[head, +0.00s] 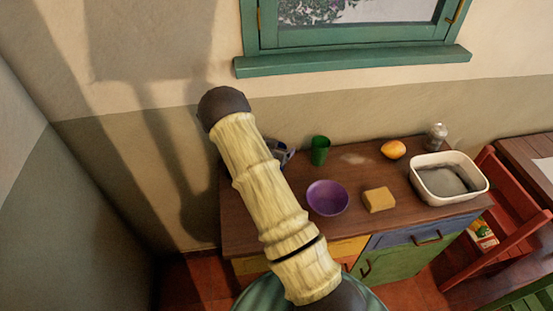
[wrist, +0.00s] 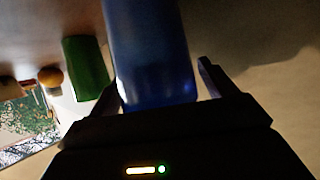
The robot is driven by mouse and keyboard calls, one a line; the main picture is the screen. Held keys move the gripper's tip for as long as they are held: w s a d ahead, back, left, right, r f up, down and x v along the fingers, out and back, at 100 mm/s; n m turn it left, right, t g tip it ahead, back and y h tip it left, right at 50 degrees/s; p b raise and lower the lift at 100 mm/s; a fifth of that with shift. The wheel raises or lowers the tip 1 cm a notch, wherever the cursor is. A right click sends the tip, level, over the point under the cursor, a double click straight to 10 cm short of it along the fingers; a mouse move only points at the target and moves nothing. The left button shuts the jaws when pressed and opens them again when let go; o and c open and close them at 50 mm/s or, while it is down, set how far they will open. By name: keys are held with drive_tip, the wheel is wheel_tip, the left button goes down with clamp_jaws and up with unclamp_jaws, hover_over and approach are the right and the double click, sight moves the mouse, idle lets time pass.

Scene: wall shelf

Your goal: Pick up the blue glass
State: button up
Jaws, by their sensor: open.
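The blue glass (wrist: 152,50) fills the middle of the wrist view. It lies between the two fingers of my gripper (wrist: 162,82), which is open with one finger on each side of it. I cannot tell whether either finger touches the glass. In the head view my arm covers most of this spot; only a small bluish-grey patch shows beside the arm, and I cannot tell glass from gripper there. A green glass (head: 319,150) stands close to the right of it and also shows in the wrist view (wrist: 86,68).
The brown counter top (head: 350,222) also holds a purple bowl (head: 327,197), a yellowish block (head: 379,199), an orange fruit (head: 393,149), a shaker (head: 436,136) and a white basin (head: 449,177). The wall is close behind. A red chair (head: 508,226) stands at the right.

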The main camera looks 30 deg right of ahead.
idle(0.4)
drive_tip(key=c, duration=1.1)
wheel_tip(320, 180, up, 10)
drive_tip(key=shift+r+b, duration=0.1)
drive_tip(key=shift+b, duration=0.9)
